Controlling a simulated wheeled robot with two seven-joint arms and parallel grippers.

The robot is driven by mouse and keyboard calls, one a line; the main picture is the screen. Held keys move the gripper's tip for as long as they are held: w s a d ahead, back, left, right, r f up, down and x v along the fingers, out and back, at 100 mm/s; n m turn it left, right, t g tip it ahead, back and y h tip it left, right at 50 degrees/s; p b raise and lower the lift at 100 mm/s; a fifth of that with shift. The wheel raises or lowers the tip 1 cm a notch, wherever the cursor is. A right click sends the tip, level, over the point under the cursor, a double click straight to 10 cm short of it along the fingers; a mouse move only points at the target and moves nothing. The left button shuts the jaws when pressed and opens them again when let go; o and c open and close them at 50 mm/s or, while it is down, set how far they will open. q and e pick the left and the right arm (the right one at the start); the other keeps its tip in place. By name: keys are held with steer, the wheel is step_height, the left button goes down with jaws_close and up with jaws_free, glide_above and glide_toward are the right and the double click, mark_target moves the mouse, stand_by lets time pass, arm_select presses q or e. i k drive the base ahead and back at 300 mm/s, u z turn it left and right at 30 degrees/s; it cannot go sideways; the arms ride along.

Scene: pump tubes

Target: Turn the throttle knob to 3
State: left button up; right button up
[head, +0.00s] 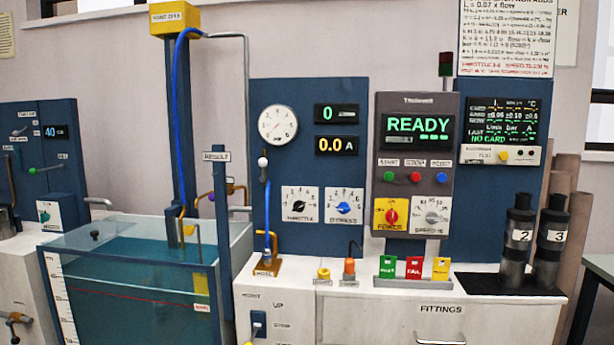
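The throttle knob (300,198) is a black knob on a white square plate with a numbered dial, labelled THROTTLE. It is mounted low on the blue wall panel, left of the bypass dial. Its pointer is too small to read against the numbers. The bypass knob (344,208) beside it is blue on a similar white plate. Neither of my grippers shows in the head view.
A grey control box (415,165) reading READY is right of the dials, with a red knob on yellow below. A water tank (140,275) stands at left. The white counter (385,280) below carries yellow and orange fittings, coloured cards and two dark cylinders.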

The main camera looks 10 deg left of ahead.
mark_target(298, 206)
steer(key=u, duration=0.55)
steer(key=k, duration=1.25)
steer(key=u, duration=1.15)
steer(key=i, duration=3.15)
steer(key=z, duration=0.95)
